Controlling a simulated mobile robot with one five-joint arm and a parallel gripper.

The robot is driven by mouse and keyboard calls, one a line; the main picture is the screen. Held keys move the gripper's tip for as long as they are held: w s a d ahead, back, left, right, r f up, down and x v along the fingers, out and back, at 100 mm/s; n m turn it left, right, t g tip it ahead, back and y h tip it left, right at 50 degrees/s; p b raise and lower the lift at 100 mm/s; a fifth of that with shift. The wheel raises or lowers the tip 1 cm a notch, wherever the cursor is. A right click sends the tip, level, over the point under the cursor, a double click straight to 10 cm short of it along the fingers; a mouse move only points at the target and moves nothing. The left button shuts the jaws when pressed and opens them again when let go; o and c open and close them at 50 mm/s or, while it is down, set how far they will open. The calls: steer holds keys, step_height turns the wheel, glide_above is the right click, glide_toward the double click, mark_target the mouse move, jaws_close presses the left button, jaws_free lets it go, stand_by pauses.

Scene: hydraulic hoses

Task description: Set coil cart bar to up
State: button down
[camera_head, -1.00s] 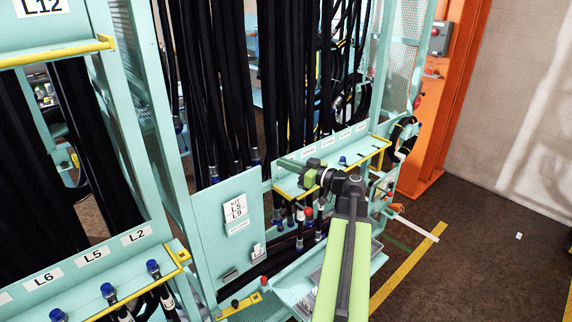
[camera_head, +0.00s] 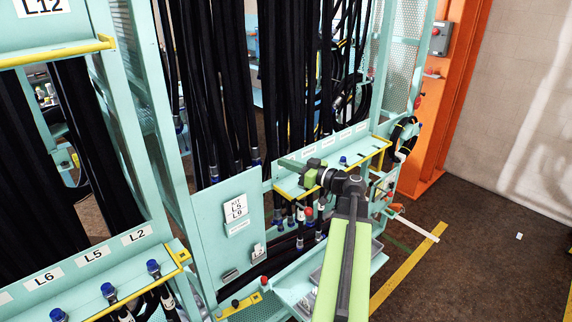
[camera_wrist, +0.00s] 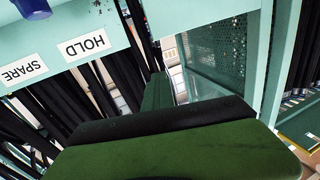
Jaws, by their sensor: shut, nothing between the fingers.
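I cannot pick out for certain which part is the coil cart bar, and no label in view names it. My gripper (camera_head: 290,163) is at the teal shelf with the yellow front rail (camera_head: 376,158), pointing left in the head view. In the wrist view, my gripper (camera_wrist: 178,110) fills the lower middle as a green and black shape. It is shut and holds nothing. Just beyond it is a teal panel with upside-down labels HOLD (camera_wrist: 84,47) and SPARE (camera_wrist: 24,70). The arm and gripper hide part of the shelf.
Black hoses (camera_head: 215,90) hang in the teal rack. A panel labelled L5 L9 (camera_head: 230,225) stands left of my arm. A shelf with blue-capped hoses (camera_head: 108,290) is at the lower left. An orange post (camera_head: 445,90) stands at the right. The floor (camera_head: 480,235) at right is mostly clear.

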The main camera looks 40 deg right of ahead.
steer(key=c, duration=2.2)
jaws_free()
steer(key=c, duration=1.1)
jaws_free()
steer(key=s+d, duration=0.3)
steer(key=s, duration=1.4)
steer(key=shift+d, duration=0.2)
steer(key=shift+c, duration=0.4)
